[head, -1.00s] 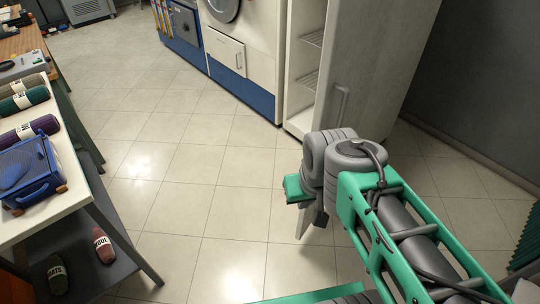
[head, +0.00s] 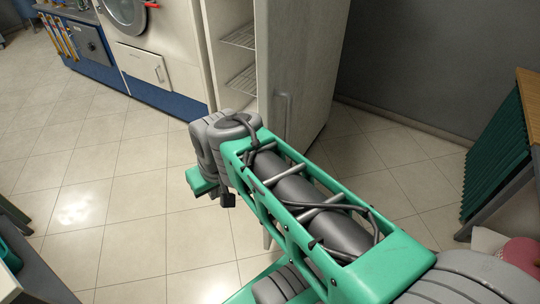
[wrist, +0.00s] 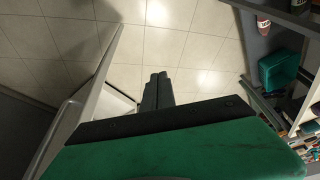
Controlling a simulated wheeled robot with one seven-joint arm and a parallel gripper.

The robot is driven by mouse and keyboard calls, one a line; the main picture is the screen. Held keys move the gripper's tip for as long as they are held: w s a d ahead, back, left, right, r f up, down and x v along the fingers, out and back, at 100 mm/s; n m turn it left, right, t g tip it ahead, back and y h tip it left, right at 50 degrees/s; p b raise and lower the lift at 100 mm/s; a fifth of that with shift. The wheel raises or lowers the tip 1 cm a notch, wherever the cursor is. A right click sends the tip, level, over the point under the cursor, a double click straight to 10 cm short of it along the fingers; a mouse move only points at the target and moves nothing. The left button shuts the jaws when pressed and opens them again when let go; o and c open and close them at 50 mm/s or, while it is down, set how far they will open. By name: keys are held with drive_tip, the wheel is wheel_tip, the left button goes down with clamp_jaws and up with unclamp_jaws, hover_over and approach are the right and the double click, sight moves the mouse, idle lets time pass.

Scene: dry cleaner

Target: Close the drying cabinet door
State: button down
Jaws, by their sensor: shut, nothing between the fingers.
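The drying cabinet (head: 236,20) is tall and pale, with wire shelves showing through its open front. Its door (head: 305,70) stands open and shows its outer face, with a vertical bar handle (head: 282,115). In the wrist view the door (wrist: 95,95) is a pale slanting panel at left, seen nearly edge-on. My gripper (wrist: 158,76) is shut and empty, pointing at the floor just right of the panel; a small gap seems to separate them. In the head view my arm hides the door's lower part and the fingertips cannot be made out.
A white machine with a round door (head: 125,12) and blue base stands left of the cabinet. A rack with green slats (head: 497,150) stands at right. Tiled floor (head: 130,165) is clear in front of the machines. A table edge is at lower left.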

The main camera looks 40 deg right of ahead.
drive_tip(key=d+f+m+t+b, duration=0.25)
drive_tip(key=d+f+m, duration=0.25)
drive_tip(key=d, duration=1)
drive_tip(key=d+f+m+t+b, duration=0.1)
drive_tip(key=d+f+m+b, duration=0.3)
drive_tip(key=d, duration=1.1)
drive_tip(key=w+a+f, duration=0.2)
drive_tip(key=w+f, duration=0.5)
drive_tip(key=w, duration=0.1)
drive_tip(key=shift+a+f+h, duration=0.2)
drive_tip(key=shift+f+h, duration=0.05)
drive_tip(key=shift+h, duration=0.15)
drive_tip(key=shift+w, duration=0.1)
